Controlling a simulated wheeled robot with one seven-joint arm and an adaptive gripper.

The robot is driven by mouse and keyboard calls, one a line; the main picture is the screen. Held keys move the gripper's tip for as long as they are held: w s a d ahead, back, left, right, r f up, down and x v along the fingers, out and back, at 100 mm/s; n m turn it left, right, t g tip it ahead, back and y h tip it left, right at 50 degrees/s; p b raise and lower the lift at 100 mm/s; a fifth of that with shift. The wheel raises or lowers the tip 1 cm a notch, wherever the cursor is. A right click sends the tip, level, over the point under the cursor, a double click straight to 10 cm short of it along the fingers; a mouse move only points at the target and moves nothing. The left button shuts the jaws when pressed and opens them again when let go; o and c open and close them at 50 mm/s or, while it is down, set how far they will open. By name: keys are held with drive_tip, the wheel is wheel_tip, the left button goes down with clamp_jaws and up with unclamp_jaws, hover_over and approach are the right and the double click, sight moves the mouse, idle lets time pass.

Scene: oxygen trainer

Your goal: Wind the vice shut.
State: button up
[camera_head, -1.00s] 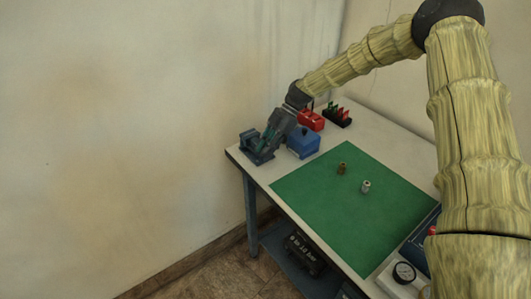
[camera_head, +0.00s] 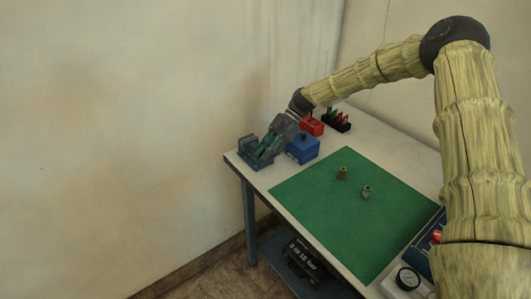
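The vice (camera_head: 249,150) is a dark blue-grey block at the far left corner of the table. My gripper (camera_head: 266,148) is at the end of my arm, down at the right side of the vice. Green parts show at the gripper's fingers. The gripper and arm end cover part of the vice, so its handle and jaw gap cannot be made out. Whether the fingers are closed on anything is too small to tell.
A blue box (camera_head: 303,148) stands close to the right of my gripper. A red box (camera_head: 312,125) and a black rack with red and green items (camera_head: 337,121) are behind. A green mat (camera_head: 350,215) bears a brass fitting (camera_head: 342,173) and a silver fitting (camera_head: 366,192). A gauge (camera_head: 407,279) is at the front right.

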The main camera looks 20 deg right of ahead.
idle(0.3)
drive_tip(key=shift+w+d+r, duration=0.15)
drive_tip(key=shift+r, duration=0.1)
drive_tip(key=v, duration=1.1)
drive_tip(key=shift+d, duration=0.3)
